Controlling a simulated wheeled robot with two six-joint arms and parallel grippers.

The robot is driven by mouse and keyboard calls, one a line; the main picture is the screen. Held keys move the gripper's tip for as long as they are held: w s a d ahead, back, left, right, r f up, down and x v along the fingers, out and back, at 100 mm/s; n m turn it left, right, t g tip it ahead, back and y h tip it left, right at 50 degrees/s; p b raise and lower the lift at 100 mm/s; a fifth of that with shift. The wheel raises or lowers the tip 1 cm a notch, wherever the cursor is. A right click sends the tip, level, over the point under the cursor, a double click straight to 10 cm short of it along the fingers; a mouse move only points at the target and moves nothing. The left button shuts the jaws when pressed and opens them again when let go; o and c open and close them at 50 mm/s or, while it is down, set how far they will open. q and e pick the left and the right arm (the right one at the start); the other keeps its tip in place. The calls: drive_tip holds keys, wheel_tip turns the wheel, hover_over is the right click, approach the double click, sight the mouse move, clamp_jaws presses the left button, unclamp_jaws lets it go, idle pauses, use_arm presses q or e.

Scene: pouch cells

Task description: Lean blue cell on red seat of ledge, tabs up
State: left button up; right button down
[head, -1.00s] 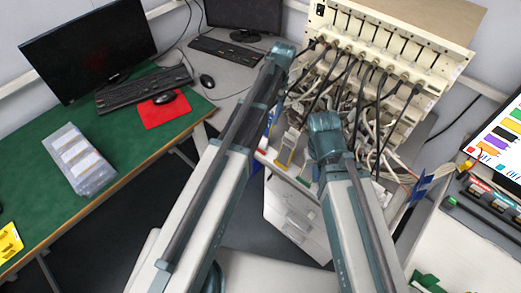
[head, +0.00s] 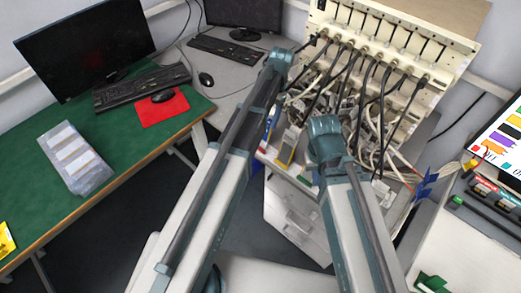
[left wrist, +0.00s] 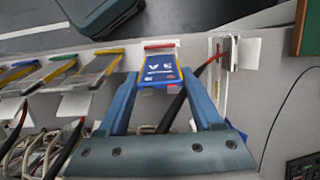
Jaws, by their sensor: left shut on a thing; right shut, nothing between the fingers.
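The blue cell (left wrist: 160,74) is between the two blue fingers of my left gripper (left wrist: 155,84) in the left wrist view, and the gripper is shut on it. The red seat (left wrist: 160,46) shows as a red strip at the cell's far end; I cannot tell whether they touch. The cell's tab end is hidden toward my gripper. In the head view a blue patch, likely the cell (head: 271,121), shows beside my left arm. My right gripper (head: 323,130) is shut and empty in front of the cable rack; its fingertips are mostly hidden.
Grey cells lean beside a yellow seat (left wrist: 108,51), a green seat (left wrist: 62,57) and a blue seat (left wrist: 23,63). A red-and-black lead (left wrist: 211,64) runs right of the blue cell. The tester rack (head: 395,60) with dense cables stands behind. A green desk (head: 120,150) is at left.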

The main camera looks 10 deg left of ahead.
use_arm(q)
drive_tip(key=shift+b+x, duration=1.05)
drive_tip(key=shift+x, duration=0.25)
drive_tip(key=shift+f, duration=0.2)
drive_tip(key=shift+s+a+f+b, duration=0.1)
drive_tip(key=shift+s+f+b, duration=0.05)
drive_tip(key=shift+f+b, duration=0.4)
drive_tip(key=shift+f+b, duration=0.1)
drive_tip(key=shift+b, duration=0.2)
drive_tip(key=o, duration=1)
drive_tip(key=shift+p+v, duration=3.7)
drive_tip(key=shift+v, duration=0.15)
